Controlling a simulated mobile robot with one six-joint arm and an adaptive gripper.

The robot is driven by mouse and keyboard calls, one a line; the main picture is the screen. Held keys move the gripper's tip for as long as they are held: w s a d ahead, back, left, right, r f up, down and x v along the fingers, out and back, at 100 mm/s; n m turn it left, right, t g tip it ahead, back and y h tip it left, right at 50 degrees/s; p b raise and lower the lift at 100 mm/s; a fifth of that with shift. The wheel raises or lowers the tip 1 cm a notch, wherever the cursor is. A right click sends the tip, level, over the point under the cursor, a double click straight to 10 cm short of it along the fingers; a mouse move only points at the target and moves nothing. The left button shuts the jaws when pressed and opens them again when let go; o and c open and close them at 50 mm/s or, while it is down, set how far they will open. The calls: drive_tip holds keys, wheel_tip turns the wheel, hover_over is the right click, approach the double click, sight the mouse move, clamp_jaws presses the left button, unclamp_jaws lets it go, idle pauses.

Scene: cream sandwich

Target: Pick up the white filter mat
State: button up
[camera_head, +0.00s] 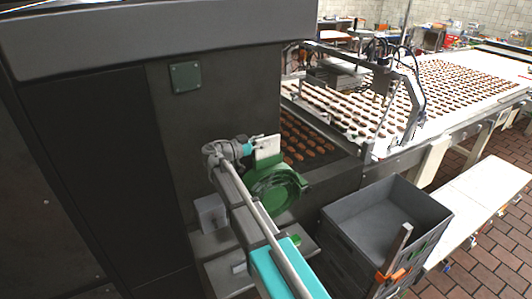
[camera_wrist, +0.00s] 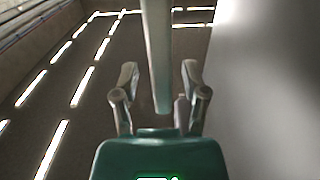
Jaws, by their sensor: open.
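A small white panel, which looks like the white filter mat (camera_head: 267,147), stands upright beside the dark machine wall in the head view. My gripper (camera_head: 256,146) is right at its left side, and the fingers are too small there to make out. In the wrist view my gripper (camera_wrist: 159,76) is open, with one finger on each side of a thin, pale upright strip (camera_wrist: 158,45). The strip may be the mat seen edge-on. It reaches down between the fingers, and gaps show on both sides. I cannot tell whether anything touches it.
A green round part (camera_head: 275,187) sits just below the panel. The dark machine wall (camera_head: 120,140) fills the left. Stacked grey crates (camera_head: 345,215) stand at the lower right, beside a white bench (camera_head: 480,205). A conveyor (camera_head: 440,118) with rows of brown pieces runs behind.

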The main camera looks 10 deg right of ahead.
drive_tip(key=shift+x, duration=0.9)
clamp_jaws()
